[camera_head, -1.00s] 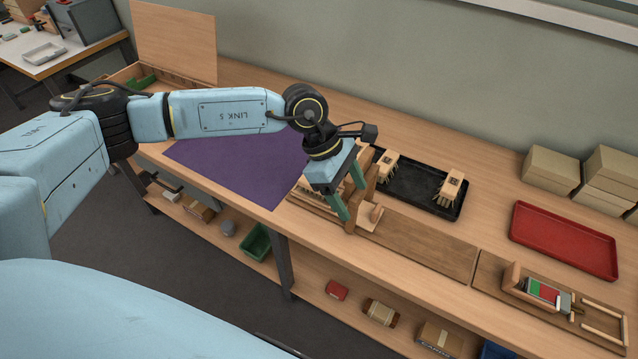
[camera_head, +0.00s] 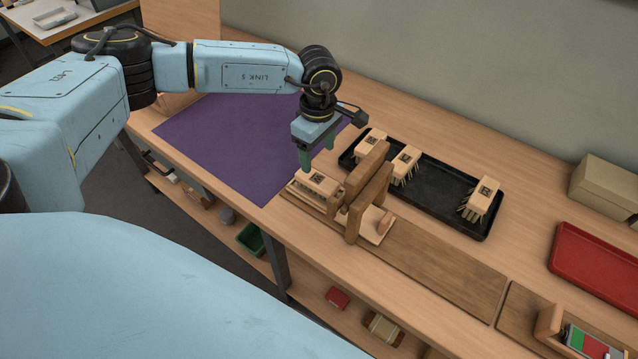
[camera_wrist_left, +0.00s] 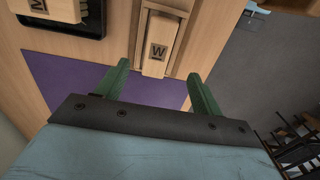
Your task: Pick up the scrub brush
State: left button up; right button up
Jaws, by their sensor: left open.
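A pale wooden scrub brush block (camera_head: 319,184) with a dark printed mark lies in a wooden fixture (camera_head: 382,232), left of its two upright boards. In the left wrist view, a block marked W (camera_wrist_left: 155,58) lies in a wooden channel. My left gripper (camera_head: 316,160) is open, green fingers pointing down, just above and behind the block. In the left wrist view, the gripper's fingertips (camera_wrist_left: 159,68) are apart, one on each side of the block's near end, with nothing between them. My right gripper is not in view.
A black tray (camera_head: 440,192) behind the fixture holds three similar brushes, bristles down. A purple mat (camera_head: 235,150) covers the bench to the left. A red tray (camera_head: 600,262) and a cardboard box (camera_head: 605,185) are at the right. The fixture's upright boards (camera_head: 368,195) stand close beside the gripper.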

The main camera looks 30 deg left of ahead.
aim_at(317, 178)
pick_arm(q)
notch_tip(317, 178, down, 6)
jog(key=shift+r, duration=0.15)
jog(key=f, duration=0.5)
jog(key=shift+w+a, duration=0.15)
jog(key=shift+a, duration=0.1)
jog(key=shift+c, duration=0.2)
jog(key=shift+r, duration=0.1)
jog(key=c, duration=1.2)
